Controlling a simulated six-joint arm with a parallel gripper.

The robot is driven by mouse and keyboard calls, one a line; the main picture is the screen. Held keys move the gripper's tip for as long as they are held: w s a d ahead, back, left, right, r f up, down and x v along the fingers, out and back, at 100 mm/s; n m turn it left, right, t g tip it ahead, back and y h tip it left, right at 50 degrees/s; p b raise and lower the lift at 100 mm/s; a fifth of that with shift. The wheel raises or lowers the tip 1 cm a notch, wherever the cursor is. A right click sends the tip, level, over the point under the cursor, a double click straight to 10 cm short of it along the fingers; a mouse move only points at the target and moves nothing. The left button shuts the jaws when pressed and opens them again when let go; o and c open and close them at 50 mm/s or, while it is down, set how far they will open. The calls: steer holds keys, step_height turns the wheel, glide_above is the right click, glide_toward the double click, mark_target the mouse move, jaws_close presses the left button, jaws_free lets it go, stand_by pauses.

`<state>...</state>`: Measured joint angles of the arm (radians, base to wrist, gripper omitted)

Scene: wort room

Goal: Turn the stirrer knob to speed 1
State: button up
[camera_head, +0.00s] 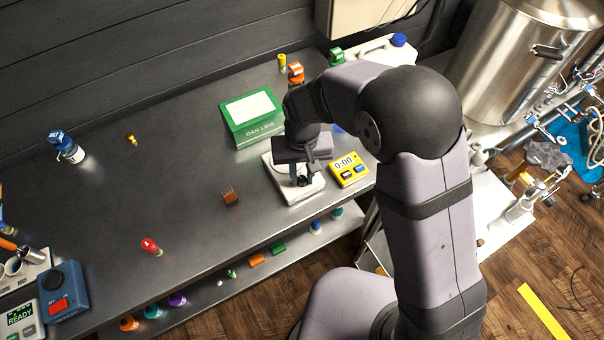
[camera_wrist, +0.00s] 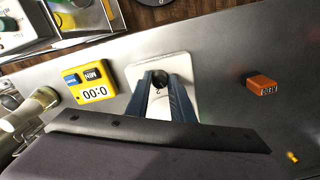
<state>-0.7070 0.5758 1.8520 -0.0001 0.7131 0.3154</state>
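The white stirrer (camera_head: 301,196) sits on the dark bench below my gripper (camera_head: 302,179). It also shows in the wrist view (camera_wrist: 188,68) as a pale plate with a dark round knob (camera_wrist: 161,79). In the wrist view my gripper (camera_wrist: 164,82) points at this knob, its two blue-grey fingers apart with the knob between or just beyond their tips. In the head view the knob (camera_head: 304,182) is small and partly hidden by the fingers.
A yellow timer (camera_head: 349,170) reading 0:00 stands close right of the stirrer. A green-and-white box (camera_head: 252,119) stands behind it, and a small brown-orange block (camera_head: 230,196) lies to the left. A blue device (camera_head: 64,292) stands at the lower left. The bench middle is mostly clear.

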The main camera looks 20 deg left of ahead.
mark_target(302, 178)
steer(key=shift+o, duration=1.4)
steer(key=shift+r, duration=0.1)
steer(key=shift+r+b, duration=1.15)
steer(key=shift+r, duration=2.5)
